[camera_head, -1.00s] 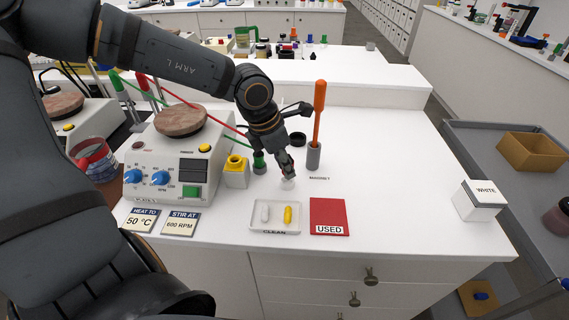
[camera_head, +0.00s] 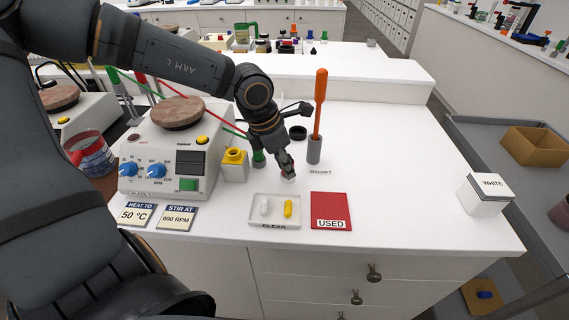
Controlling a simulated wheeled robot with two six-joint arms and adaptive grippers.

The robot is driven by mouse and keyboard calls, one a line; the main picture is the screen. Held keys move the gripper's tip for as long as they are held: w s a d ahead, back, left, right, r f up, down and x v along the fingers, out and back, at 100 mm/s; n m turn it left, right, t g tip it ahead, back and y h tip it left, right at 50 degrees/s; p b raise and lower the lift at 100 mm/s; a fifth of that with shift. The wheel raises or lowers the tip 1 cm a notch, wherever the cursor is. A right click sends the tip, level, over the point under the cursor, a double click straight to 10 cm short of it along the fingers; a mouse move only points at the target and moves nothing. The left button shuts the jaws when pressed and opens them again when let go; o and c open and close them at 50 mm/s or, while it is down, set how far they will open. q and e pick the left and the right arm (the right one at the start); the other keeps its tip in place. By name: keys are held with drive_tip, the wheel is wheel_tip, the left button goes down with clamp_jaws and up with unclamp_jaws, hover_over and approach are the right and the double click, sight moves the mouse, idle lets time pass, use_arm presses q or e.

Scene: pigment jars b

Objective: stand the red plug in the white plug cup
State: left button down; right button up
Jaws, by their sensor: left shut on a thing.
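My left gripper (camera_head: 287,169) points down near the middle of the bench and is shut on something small. A hint of red shows at its fingertips, which fits the red plug, but the fingers hide most of it. A small white piece (camera_head: 289,178) shows right under the fingertips, which fits the white plug cup. I cannot tell whether the plug is inside it or just above it. My right gripper is not in view.
A stirrer hotplate (camera_head: 165,165), a yellow-topped block (camera_head: 234,168) and a green-topped holder (camera_head: 258,160) stand left of the gripper. An orange-handled rod stands in a grey holder (camera_head: 314,152) to its right. A tray (camera_head: 275,222) and a red USED mat (camera_head: 331,203) lie in front.

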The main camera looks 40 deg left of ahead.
use_arm(q)
drive_tip(key=c, duration=1)
unclamp_jaws()
wheel_tip(320, 180, up, 10)
drive_tip(key=shift+f, duration=0.25)
drive_tip(key=shift+r, duration=0.2)
drive_tip(key=shift+r, duration=0.1)
